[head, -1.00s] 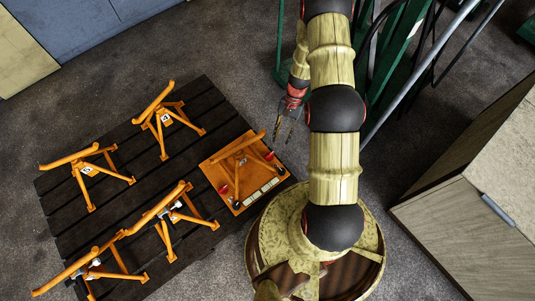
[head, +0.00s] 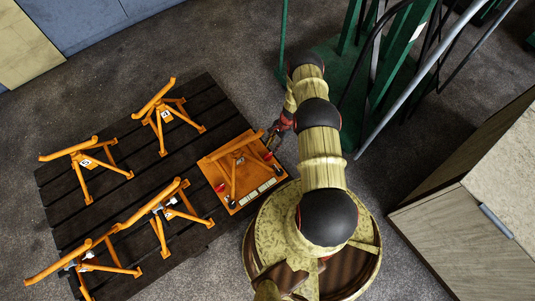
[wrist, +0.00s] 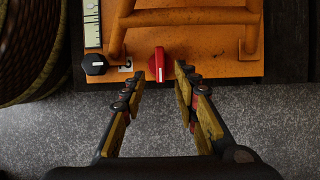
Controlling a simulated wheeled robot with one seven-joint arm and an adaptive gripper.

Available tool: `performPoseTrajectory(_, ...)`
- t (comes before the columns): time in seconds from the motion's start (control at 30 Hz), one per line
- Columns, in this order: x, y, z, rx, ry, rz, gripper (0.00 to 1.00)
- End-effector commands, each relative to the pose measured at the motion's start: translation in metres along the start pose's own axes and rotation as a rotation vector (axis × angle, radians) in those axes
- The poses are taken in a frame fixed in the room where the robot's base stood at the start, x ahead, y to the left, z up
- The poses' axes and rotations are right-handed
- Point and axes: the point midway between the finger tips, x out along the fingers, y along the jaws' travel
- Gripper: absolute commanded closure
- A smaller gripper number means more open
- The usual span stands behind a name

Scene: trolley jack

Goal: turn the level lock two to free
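An orange board (head: 216,179) carries an orange stand and several small controls. In the wrist view a red lever knob with a white mark (wrist: 158,64) sits at the board's near edge, and its long side points toward me. My gripper (wrist: 161,76) is open, its fingertips on either side of the knob's near end, with a visible gap on both sides. In the head view my gripper (head: 274,136) is at the board's upper right edge, partly hidden by my arm. A second red knob (head: 220,187) is on the board's left side. I cannot read any lock labels.
A black hexagonal knob (wrist: 96,64) and a pale marked strip (wrist: 92,22) are left of the red knob. The board lies on a dark slatted pallet (head: 100,212) with several orange stands. A green frame (head: 330,75) stands behind my arm; a cabinet (head: 480,220) is at right.

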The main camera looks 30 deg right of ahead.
Motion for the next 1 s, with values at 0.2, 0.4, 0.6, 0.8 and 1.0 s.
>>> performPoseTrajectory(0.2, 0.036, 0.000, -0.001, -0.002, 0.000, 0.002, 0.70)
performPoseTrajectory(0.4, 0.061, 0.000, -0.001, -0.004, 0.000, 0.001, 0.70)
performPoseTrajectory(0.6, 0.072, 0.000, 0.000, -0.003, 0.000, 0.000, 0.70)
performPoseTrajectory(0.8, 0.071, 0.000, 0.000, -0.003, 0.000, 0.000, 0.70)
performPoseTrajectory(1.0, 0.071, 0.000, 0.000, -0.003, 0.000, 0.001, 0.78)
